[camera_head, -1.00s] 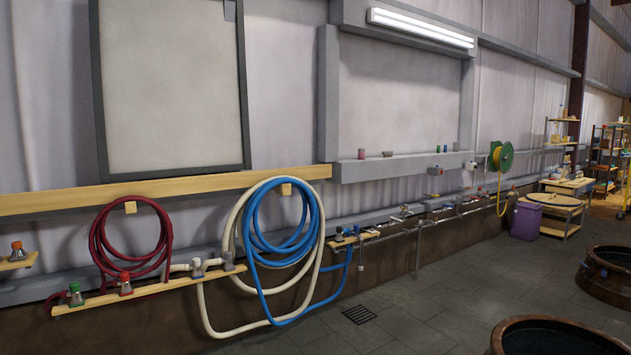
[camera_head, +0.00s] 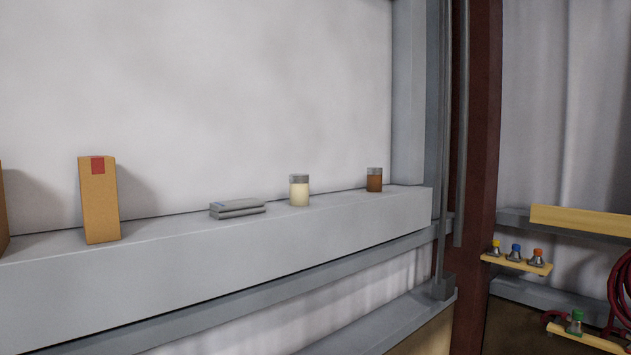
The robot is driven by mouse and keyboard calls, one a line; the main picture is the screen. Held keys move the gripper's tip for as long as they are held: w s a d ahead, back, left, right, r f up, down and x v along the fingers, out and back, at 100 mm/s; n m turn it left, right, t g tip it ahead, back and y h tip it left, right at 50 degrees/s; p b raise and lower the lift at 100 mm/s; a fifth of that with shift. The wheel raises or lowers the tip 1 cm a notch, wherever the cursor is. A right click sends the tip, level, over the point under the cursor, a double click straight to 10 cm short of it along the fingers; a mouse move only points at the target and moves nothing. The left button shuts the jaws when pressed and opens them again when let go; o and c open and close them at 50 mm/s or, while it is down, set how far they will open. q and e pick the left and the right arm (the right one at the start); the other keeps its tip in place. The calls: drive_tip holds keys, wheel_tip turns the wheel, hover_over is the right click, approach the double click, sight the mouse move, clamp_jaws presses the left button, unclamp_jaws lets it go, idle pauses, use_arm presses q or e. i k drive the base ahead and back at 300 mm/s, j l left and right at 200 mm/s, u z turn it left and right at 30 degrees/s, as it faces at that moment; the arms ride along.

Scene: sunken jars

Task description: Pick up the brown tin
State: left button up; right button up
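A small brown jar-like tin (camera_head: 374,183) with a grey lid stands upright near the right end of a grey ledge (camera_head: 330,238) along the wall. A cream jar (camera_head: 299,193) with a grey lid stands to its left on the same ledge, apart from it. Neither of my grippers shows in the head view.
A flat grey stack (camera_head: 237,208) and a tall cardboard box (camera_head: 98,200) with a red label stand further left on the ledge. A dark red post (camera_head: 481,150) rises right of the ledge. Small wooden shelves with coloured-knob fittings (camera_head: 516,255) and a red hose (camera_head: 622,290) are at the right.

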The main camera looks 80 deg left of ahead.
sight(373, 174)
drive_tip(key=u, duration=2.45)
drive_tip(key=i+l+u, duration=0.1)
drive_tip(key=i+l, duration=0.3)
